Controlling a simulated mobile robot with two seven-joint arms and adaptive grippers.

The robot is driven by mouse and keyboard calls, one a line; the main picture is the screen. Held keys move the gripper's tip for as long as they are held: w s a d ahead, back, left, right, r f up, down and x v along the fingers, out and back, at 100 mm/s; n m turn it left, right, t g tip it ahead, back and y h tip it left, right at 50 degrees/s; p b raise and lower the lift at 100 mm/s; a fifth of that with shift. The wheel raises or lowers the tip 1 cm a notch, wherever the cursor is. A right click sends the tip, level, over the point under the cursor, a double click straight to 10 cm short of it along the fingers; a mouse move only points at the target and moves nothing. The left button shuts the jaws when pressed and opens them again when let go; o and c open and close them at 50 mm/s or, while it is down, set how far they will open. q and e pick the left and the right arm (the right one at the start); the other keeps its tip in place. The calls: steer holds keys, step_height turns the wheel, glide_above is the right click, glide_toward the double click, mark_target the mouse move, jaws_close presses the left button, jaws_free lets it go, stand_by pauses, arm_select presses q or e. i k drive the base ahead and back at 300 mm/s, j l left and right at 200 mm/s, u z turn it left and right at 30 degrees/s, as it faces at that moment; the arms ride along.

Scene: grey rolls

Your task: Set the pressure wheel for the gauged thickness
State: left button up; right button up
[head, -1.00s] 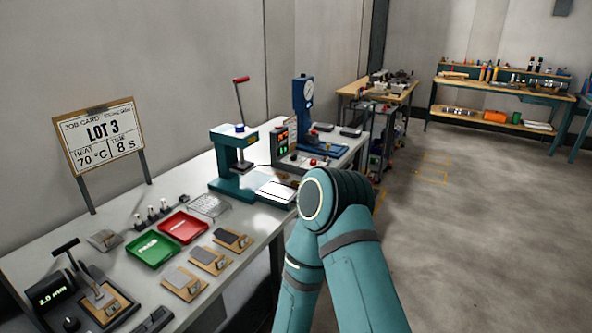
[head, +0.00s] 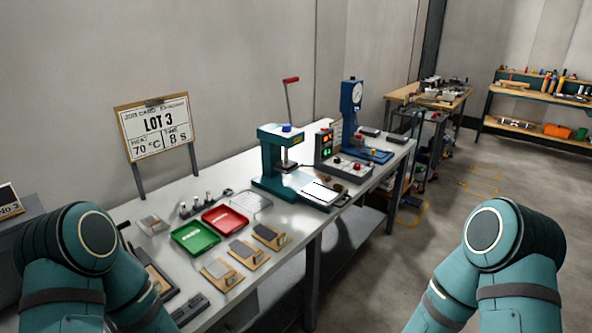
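The teal press (head: 285,165) stands on the bench with a red-tipped lever and a blue knob (head: 287,128) on top, which looks like its pressure wheel. The thickness gauge at the near left of the bench is mostly hidden behind my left arm; its base (head: 150,268) shows in part, its display does not. The job card (head: 158,130) reads LOT 3, heat 70 °C, time 8 s. Parts of both my arms show at the lower left and lower right. Neither gripper is in view.
A green tray (head: 181,243) and a red tray (head: 208,224) lie on the bench (head: 255,232) near several sample boards (head: 222,270). A control box (head: 322,143) and a blue dial tester (head: 352,115) stand right of the press. Open floor (head: 400,260) lies to the right.

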mark_target(286, 128)
steer(key=i+l, duration=0.8)
steer(key=i, duration=0.2)
